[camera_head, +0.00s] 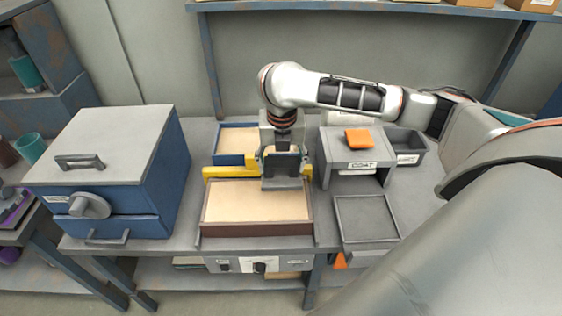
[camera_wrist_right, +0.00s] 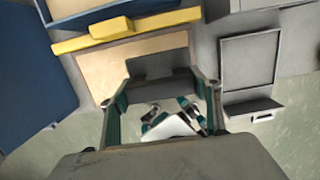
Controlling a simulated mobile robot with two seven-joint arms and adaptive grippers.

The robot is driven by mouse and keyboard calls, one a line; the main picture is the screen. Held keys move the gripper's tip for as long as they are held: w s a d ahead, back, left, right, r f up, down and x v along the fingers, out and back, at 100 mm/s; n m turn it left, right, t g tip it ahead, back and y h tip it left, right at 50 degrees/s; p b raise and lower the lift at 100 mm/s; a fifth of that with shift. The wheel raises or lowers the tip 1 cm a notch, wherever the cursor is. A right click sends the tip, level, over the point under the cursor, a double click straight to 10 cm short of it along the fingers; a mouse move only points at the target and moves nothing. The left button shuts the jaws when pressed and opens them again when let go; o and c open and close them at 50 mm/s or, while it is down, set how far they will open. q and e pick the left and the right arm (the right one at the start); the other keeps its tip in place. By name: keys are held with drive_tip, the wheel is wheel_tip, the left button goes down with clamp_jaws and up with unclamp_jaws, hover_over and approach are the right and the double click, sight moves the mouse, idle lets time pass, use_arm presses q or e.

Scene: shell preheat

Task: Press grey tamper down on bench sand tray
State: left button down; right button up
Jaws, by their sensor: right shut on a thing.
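The grey tamper (camera_head: 281,184) has a flat dark grey plate and is in my right gripper (camera_head: 283,160), which is shut on it. The tamper is over the back right part of the bench sand tray (camera_head: 256,230), a brown-walled tray of pale sand. I cannot tell whether its plate touches the sand. In the right wrist view, the tamper's grey plate (camera_wrist_right: 155,66) shows beyond the fingers of my right gripper (camera_wrist_right: 160,100), with the tray's sand (camera_wrist_right: 105,72) beside it. My left gripper is not in view.
A yellow bar (camera_head: 228,171) lies behind the tray, with a blue sand bin (camera_head: 229,158) behind that. A blue oven box (camera_head: 125,165) stands left. A grey COAT stand (camera_head: 350,160) with an orange block (camera_head: 358,139) and an empty grey tray (camera_head: 366,218) are at right.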

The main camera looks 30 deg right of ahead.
hover_over(282, 199)
drive_tip(key=shift+w+f, duration=0.1)
drive_tip(key=shift+f, duration=3.75)
drive_tip(key=shift+f, duration=0.55)
drive_tip(key=shift+r, duration=3.55)
